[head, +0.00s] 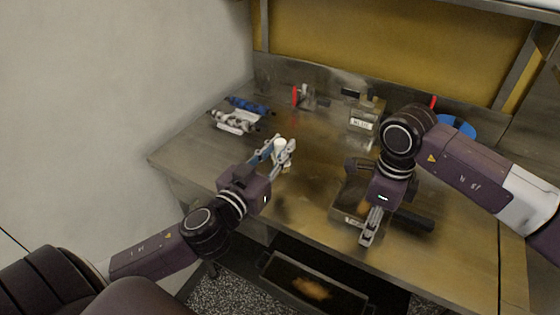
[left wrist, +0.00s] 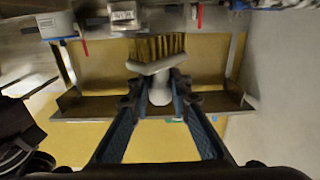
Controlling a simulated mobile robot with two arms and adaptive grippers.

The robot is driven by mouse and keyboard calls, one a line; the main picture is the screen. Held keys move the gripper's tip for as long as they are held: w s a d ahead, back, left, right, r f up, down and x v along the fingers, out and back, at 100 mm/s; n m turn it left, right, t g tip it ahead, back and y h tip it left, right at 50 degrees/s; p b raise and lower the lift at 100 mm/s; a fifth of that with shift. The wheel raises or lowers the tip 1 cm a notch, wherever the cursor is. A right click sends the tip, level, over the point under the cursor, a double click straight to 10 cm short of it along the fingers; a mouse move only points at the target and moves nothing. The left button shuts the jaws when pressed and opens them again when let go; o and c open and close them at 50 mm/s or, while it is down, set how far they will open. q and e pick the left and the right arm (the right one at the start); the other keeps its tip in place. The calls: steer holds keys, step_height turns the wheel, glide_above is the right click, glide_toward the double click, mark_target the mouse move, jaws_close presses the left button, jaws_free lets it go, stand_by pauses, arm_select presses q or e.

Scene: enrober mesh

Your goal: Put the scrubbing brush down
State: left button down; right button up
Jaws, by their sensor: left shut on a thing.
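The scrubbing brush (head: 280,144) is held by my left gripper (head: 281,153) above the left part of the metal table (head: 315,175). In the left wrist view the brush (left wrist: 150,67) has a pale head and handle, with tan bristles pointing away from the gripper (left wrist: 158,88). The fingers are shut on its handle from both sides. In the head view the bristles are hard to make out. My right gripper (head: 370,228) points down by a dark tray (head: 345,216) near the table's front edge; its finger gap is unclear.
A blue roll (head: 247,106) and black-and-white rolls (head: 235,120) lie at the back left. A labelled metal container (head: 365,116) and a blue round thing (head: 457,126) stand at the back. A lower tray (head: 285,278) sits below the front edge. The table's middle is clear.

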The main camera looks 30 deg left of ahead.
arm_select(q)
steer(key=shift+r, duration=1.25)
steer(key=shift+f, duration=0.1)
step_height(320, 180, down, 10)
steer(key=shift+r, duration=0.1)
steer(key=c, duration=1.8)
jaws_free()
steer(key=shift+o, duration=0.2)
